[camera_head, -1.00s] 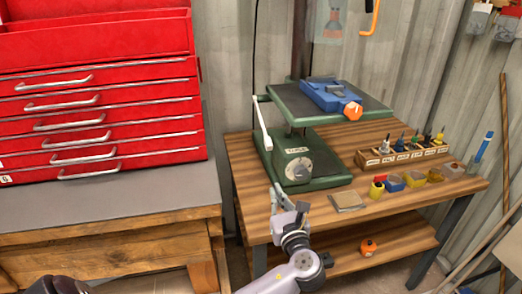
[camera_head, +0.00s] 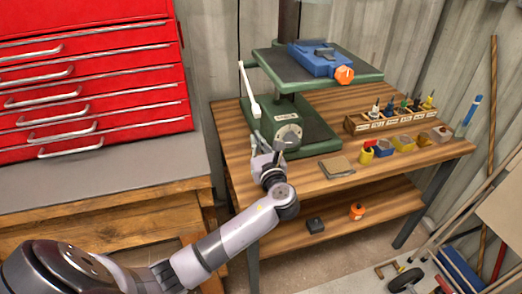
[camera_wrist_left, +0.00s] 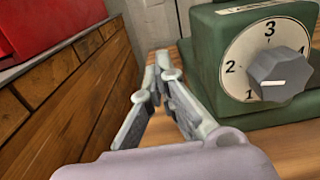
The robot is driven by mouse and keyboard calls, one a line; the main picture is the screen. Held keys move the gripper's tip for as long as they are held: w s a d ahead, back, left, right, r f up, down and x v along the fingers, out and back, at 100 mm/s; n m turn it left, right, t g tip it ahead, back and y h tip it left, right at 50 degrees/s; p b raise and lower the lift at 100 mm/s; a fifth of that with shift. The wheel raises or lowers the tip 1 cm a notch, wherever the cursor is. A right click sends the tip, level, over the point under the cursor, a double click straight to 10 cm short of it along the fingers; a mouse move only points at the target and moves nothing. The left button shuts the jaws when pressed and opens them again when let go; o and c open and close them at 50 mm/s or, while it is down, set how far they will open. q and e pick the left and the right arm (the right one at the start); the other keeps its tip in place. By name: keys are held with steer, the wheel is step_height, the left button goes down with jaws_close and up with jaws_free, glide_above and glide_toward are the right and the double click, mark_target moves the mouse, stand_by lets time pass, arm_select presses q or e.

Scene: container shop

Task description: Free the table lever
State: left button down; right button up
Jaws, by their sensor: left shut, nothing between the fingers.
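The green drill press (camera_head: 290,130) stands on the wooden bench, with its table (camera_head: 285,72) raised above the base. A white lever (camera_head: 248,92) rises at the left side of the press, tilted slightly left at its top. My left gripper (camera_head: 261,147) is shut and empty, low at the front left of the press base, below the lever. In the left wrist view, its fingertips (camera_wrist_left: 161,62) meet just left of the green base, beside the grey dial knob (camera_wrist_left: 281,76) with numbers around it. The lever is not clearly seen there. My right gripper is not in view.
A blue vise (camera_head: 320,60) with an orange knob sits on the press table. A bit rack (camera_head: 390,118) and small coloured boxes (camera_head: 383,148) stand right on the bench. A red tool chest (camera_head: 90,90) is at left. The lower shelf is mostly clear.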

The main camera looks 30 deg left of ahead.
arm_select(q)
steer(key=r, duration=0.1)
steer(key=r+p, duration=0.1)
steer(key=w+a+r, duration=0.1)
steer(key=shift+a+r, duration=0.1)
steer(key=shift+r, duration=0.25)
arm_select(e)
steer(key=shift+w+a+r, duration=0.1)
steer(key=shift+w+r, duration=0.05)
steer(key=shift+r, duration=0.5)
arm_select(q)
steer(key=shift+r, duration=0.1)
